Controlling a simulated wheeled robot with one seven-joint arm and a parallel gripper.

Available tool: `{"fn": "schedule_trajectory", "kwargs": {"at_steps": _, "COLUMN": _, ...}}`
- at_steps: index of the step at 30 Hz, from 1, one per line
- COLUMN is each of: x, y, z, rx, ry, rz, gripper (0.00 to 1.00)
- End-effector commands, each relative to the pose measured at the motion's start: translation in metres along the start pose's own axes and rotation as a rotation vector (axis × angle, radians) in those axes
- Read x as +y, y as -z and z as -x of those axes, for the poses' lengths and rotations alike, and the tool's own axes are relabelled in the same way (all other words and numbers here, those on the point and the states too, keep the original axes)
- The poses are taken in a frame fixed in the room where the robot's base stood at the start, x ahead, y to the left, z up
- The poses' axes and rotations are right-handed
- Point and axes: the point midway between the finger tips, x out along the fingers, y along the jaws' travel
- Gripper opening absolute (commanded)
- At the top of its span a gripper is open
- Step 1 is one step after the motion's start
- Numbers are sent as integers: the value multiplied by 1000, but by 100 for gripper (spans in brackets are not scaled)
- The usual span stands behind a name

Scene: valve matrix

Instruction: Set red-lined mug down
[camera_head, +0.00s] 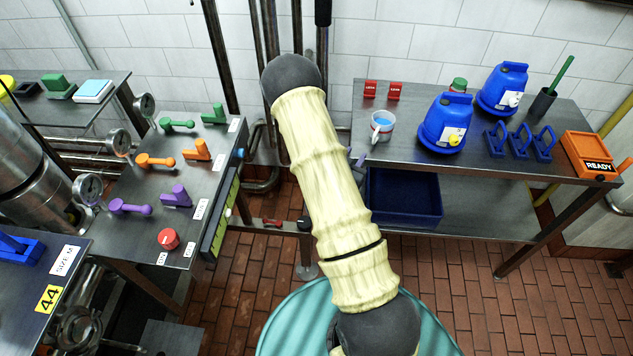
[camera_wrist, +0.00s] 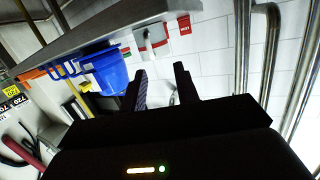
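In the wrist view, a pale thing with red marks (camera_wrist: 152,40), apparently this mug, is at the tabletop edge, beyond the fingertips. My gripper (camera_wrist: 162,72) has its two dark fingers apart, with nothing visibly held between them. In the head view my arm hides most of the gripper; a small dark part of it (camera_head: 358,166) shows just below and left of the mug.
Blue jugs (camera_head: 443,124), blue hooked pieces (camera_head: 520,142) and an orange READY box (camera_head: 590,155) are on the right. A blue bin (camera_head: 405,200) sits below the tabletop. A valve panel (camera_head: 205,180) is at left.

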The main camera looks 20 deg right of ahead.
Motion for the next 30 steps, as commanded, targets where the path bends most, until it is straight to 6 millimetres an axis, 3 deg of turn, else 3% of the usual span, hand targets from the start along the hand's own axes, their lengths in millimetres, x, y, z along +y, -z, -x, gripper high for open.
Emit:
{"fn": "schedule_trajectory", "kwargs": {"at_steps": 8, "x": -59, "y": 11, "z": 39, "rx": -394, "ry": 162, "rz": -21, "gripper": 31}}
{"fn": "schedule_trajectory", "kwargs": {"at_steps": 16, "x": -93, "y": 31, "z": 121, "rx": -726, "ry": 387, "rz": 124, "gripper": 31}}
{"fn": "schedule_trajectory", "kwargs": {"at_steps": 23, "x": -81, "y": 56, "z": 203, "rx": -938, "ry": 567, "rz": 365, "gripper": 31}}
{"fn": "schedule_trajectory", "kwargs": {"at_steps": 27, "x": -56, "y": 71, "z": 247, "rx": -1032, "ry": 642, "rz": 544, "gripper": 31}}
{"fn": "schedule_trajectory", "kwargs": {"at_steps": 30, "x": -38, "y": 78, "z": 268, "rx": -1074, "ry": 668, "rz": 645, "gripper": 31}}
